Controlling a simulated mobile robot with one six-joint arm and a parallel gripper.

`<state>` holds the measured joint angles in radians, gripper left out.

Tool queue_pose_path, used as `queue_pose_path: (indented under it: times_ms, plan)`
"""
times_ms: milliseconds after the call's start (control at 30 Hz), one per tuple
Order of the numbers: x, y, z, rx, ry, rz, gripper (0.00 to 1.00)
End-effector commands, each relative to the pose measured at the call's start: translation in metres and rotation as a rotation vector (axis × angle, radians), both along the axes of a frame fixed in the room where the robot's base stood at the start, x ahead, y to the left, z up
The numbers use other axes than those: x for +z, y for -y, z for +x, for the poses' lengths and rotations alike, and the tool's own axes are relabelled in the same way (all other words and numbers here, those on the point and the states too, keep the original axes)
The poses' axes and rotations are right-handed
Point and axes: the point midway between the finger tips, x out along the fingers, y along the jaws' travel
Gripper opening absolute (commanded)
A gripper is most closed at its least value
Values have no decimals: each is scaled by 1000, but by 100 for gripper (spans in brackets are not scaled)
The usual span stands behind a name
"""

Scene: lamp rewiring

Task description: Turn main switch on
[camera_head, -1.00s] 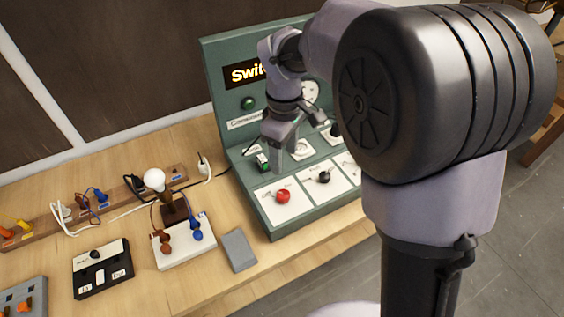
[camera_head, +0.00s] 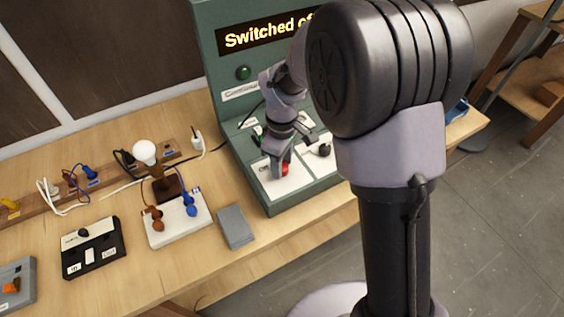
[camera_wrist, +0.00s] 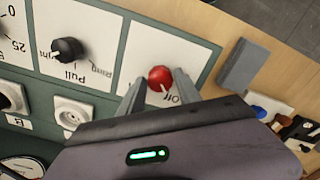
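The main switch looks to be the red knob (camera_wrist: 160,78) on a white plate of the green panel (camera_head: 303,197). In the wrist view its white mark points toward the word "Off". In the head view the red knob (camera_head: 285,170) is partly hidden by my gripper (camera_head: 280,165). My gripper (camera_wrist: 158,90) is open, with one finger on each side of the knob. I cannot tell whether the fingers touch it. The panel's display (camera_head: 265,32) shows "Switched of…", its end hidden by my arm.
A black knob (camera_wrist: 67,50) marked "Pull" sits on the neighbouring plate, beside white sockets (camera_wrist: 72,112). A grey block (camera_head: 236,227) lies left of the panel. A lamp bulb (camera_head: 145,152), a white box (camera_head: 178,228) and a black switch box (camera_head: 92,250) stand further left.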

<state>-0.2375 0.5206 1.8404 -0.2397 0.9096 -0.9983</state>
Motion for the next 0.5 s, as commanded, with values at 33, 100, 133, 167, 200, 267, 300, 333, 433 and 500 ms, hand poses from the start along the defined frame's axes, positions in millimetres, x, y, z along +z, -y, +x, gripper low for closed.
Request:
queue_pose_path:
  times_ms: [33, 100, 133, 167, 200, 267, 300, 333, 433, 500]
  plan:
    - [0, 0, 0, 0, 0, 0, 28]
    - [0, 0, 0, 0, 0, 0, 14]
    - [0, 0, 0, 0, 0, 0, 8]
    - [0, 0, 0, 0, 0, 0, 2]
    - [0, 0, 0, 0, 0, 0, 0]
    - [0, 0, 0, 0, 0, 0, 0]
    - [0, 0, 0, -2, 0, 0, 0]
    - [0, 0, 0, -4, 0, 0, 0]
    - [0, 0, 0, -19, 0, 0, 0]
    - [0, 0, 0, -42, 0, 0, 0]
